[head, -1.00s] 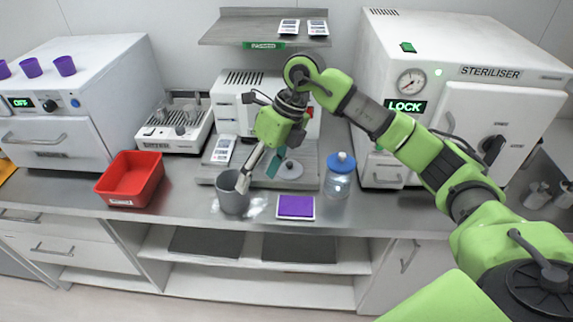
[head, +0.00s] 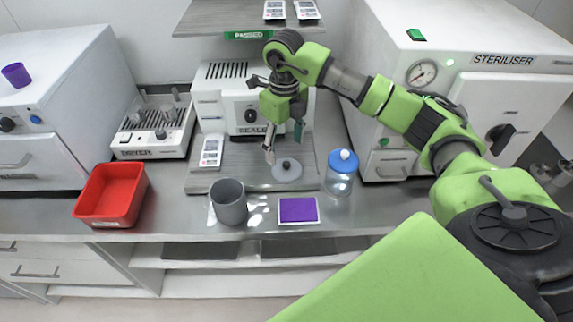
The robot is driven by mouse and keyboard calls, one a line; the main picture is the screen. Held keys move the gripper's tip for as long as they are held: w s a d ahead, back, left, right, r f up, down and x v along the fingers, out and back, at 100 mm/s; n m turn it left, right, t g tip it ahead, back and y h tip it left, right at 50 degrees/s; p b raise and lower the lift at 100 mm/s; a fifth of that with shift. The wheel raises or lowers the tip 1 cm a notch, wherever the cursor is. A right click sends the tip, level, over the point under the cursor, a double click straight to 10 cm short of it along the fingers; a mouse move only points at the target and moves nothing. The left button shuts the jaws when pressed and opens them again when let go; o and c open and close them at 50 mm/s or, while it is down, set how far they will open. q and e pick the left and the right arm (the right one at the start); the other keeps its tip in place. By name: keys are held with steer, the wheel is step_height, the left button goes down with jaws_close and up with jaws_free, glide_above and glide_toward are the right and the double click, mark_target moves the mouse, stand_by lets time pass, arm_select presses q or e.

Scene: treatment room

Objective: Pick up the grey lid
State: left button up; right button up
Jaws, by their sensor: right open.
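The grey lid (head: 287,169) is a round disc with a knob on top. It lies on the grey board (head: 235,180) in front of the sealer. My right gripper (head: 283,148) hangs above and just behind the lid in the picture, its fingers spread apart and empty. I cannot tell the exact height between the fingertips and the lid. A grey cup (head: 229,201) stands open in front of the board. My left gripper is not in view.
A blue-lidded jar (head: 341,172) stands to the right of the lid. A purple pad (head: 298,210) lies in front, a red bin (head: 110,195) to the left. The sealer (head: 238,95) is behind, under a shelf (head: 235,20). The steriliser (head: 470,70) bounds the right side.

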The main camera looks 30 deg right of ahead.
mark_target(287, 164)
step_height(287, 164, down, 3)
steer(key=shift+d+r+p, duration=0.1)
steer(key=shift+p, duration=0.65)
step_height(287, 164, down, 3)
steer(key=shift+s+d+f+p, duration=0.1)
steer(key=shift+d+f+p, duration=0.1)
steer(key=shift+p, duration=0.45)
steer(key=shift+f, duration=0.2)
steer(key=shift+a, duration=0.1)
steer(key=c, duration=1.6)
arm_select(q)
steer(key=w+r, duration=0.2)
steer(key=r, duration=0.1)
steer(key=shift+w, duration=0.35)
arm_select(e)
steer(key=shift+s+f, duration=0.1)
steer(key=shift+s, duration=0.05)
jaws_close()
